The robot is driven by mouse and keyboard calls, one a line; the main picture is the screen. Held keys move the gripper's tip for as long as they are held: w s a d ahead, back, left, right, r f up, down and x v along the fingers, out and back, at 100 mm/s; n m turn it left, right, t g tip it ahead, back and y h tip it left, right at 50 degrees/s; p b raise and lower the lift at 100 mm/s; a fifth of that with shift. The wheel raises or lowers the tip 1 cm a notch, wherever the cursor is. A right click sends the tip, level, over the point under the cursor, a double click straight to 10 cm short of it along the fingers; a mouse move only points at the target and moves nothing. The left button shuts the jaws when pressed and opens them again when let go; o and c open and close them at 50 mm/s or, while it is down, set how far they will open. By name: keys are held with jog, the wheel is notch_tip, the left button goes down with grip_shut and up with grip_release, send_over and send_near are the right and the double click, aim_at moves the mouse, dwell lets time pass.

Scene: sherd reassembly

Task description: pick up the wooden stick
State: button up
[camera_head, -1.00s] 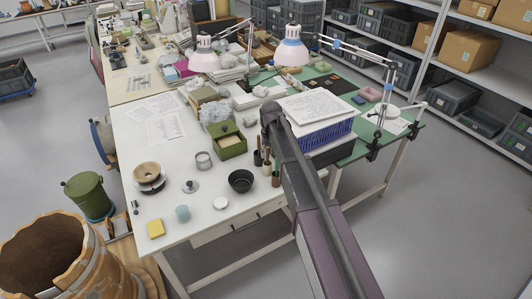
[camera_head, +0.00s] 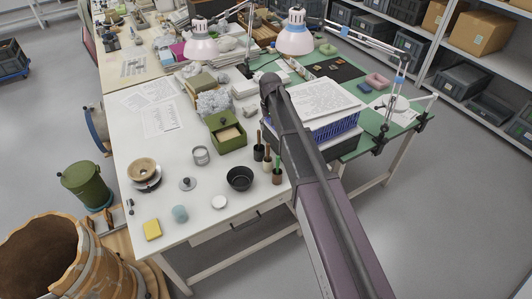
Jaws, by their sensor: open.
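Several slim upright sticks or handled tools stand in small dark holders near the front right of the white table. A brown wooden-looking stick (camera_head: 267,152) is in the middle of this group. Another brown-topped one (camera_head: 258,138) stands just behind it, and a green-and-brown one (camera_head: 277,168) is in front. They are too small to tell which is the wooden stick. My arm (camera_head: 310,170) crosses the picture just right of them. My gripper is not visible; only arm links show.
A blue crate (camera_head: 335,132) with papers stands right, partly behind my arm. The white table (camera_head: 180,215) has free room at its front.

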aim_at(268, 144)
jog(key=shift+s, duration=0.1)
jog(key=shift+a+f, duration=0.1)
jog(key=shift+f+b, duration=0.75)
jog(key=shift+b, duration=0.15)
notch_tip(268, 144, down, 7)
jog(key=b, duration=0.7)
jog(key=shift+f, duration=0.1)
jog(key=f+b, duration=0.3)
jog(key=shift+w+a, duration=0.2)
jog(key=shift+w, duration=0.05)
jog(key=shift+f+b, duration=0.95)
jog(key=shift+b, duration=0.1)
